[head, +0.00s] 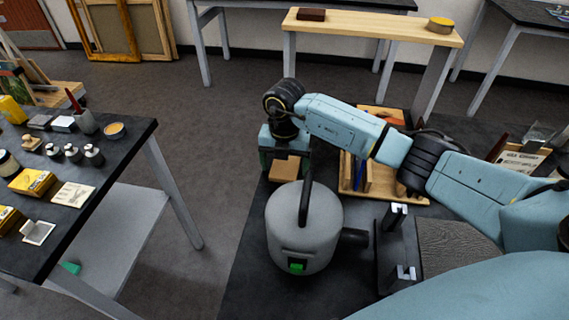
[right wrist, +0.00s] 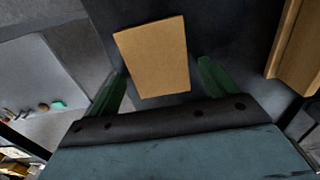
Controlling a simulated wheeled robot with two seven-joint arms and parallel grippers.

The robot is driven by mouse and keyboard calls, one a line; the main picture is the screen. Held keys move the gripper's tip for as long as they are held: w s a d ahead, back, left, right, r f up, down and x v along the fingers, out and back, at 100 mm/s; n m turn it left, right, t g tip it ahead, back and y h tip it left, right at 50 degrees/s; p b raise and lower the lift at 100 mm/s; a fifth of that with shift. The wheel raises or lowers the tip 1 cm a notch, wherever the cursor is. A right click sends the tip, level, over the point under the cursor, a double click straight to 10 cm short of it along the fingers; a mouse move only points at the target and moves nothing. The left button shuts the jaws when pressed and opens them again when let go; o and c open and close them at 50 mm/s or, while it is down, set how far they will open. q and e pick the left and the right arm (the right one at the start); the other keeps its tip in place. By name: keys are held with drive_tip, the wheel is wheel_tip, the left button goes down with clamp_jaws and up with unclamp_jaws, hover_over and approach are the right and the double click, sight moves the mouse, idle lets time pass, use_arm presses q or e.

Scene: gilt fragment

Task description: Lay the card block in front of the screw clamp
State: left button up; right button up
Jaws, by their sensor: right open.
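The card block, a plain tan block (head: 285,168), is at the far left of the dark worktop, behind the grey pot. In the right wrist view the block (right wrist: 153,55) lies ahead of the palm, its near end between the two green fingers. My right gripper (right wrist: 162,72) is open, with a gap on each side of the block. In the head view the gripper (head: 286,158) points down over the block. A dark frame with bright metal brackets (head: 388,245) at the right of the pot may be the screw clamp; I cannot tell for sure. My left gripper is out of view.
The grey pot (head: 304,228), with an upright handle and green switch, stands close in front of the block. A wooden rack (head: 383,185) is to the right, partly behind my right arm. A table with small boxes (head: 140,132) stands at the left, across open floor.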

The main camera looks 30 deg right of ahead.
sight(285, 169)
wheel_tip(285, 169, up, 12)
drive_tip(key=shift+p, duration=0.3)
